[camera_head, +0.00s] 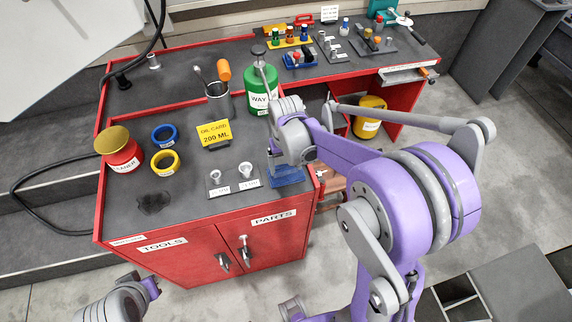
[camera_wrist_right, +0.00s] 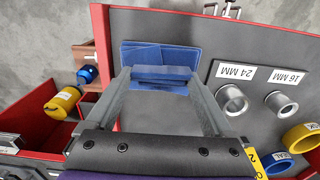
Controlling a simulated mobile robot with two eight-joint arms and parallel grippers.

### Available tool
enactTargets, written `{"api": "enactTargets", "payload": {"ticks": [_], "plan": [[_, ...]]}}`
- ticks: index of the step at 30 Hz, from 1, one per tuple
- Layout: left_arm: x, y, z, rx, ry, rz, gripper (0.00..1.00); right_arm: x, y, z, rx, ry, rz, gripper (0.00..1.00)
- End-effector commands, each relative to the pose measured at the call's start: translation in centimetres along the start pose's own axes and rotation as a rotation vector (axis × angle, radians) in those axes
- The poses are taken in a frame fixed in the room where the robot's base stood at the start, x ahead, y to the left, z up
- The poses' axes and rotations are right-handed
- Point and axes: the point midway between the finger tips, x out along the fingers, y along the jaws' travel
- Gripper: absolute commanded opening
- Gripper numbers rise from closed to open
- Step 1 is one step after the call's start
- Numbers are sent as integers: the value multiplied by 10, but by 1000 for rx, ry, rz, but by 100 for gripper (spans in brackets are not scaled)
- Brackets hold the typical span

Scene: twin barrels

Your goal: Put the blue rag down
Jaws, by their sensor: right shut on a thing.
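The blue rag (camera_head: 288,178) is at the right edge of the red cabinet's dark top, partly hidden by my right gripper (camera_head: 286,162). In the right wrist view the rag (camera_wrist_right: 140,52) looks folded and flat, with a raised fold between the fingertips of my right gripper (camera_wrist_right: 162,76). That gripper is shut on the rag. I cannot tell whether the rag's underside touches the top. The dark top (camera_head: 190,190) has a red rim.
Two labelled metal sockets (camera_head: 245,170) stand left of the rag. An oil card (camera_head: 214,134), yellow ring (camera_head: 165,162), blue ring (camera_head: 164,134) and red jar (camera_head: 122,155) stand farther left. A green canister (camera_head: 262,92) stands behind. A dark stain (camera_head: 153,202) marks the front left.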

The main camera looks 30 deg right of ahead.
Motion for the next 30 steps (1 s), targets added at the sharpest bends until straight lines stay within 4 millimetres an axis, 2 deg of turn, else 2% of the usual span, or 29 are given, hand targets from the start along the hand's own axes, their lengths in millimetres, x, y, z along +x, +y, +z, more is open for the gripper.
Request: {"api": "enactTargets", "payload": {"ticks": [1, 3, 10, 14, 17, 24, 30], "plan": [[2, 0, 2, 0, -2, 0, 0, 3, 0, 0, 0, -1, 0, 88], [1, 0, 1, 0, -1, 0, 0, 2, 0, 0, 0, 0, 0, 100], [1, 0, 1, 0, 0, 0, 0, 1, 0, 0, 0, 0, 0, 100], [-3, 0, -3, 0, 2, 0, 0, -8, 0, 0, 0, 1, 0, 100], [-4, 0, -4, 0, 4, 0, 0, -25, 0, 0, 0, 1, 0, 100], [-9, 0, -9, 0, 8, 0, 0, -78, 0, 0, 1, 1, 0, 100], [-11, 0, -12, 0, 11, 0, 0, -110, 0, 0, 1, 1, 0, 100]]}}
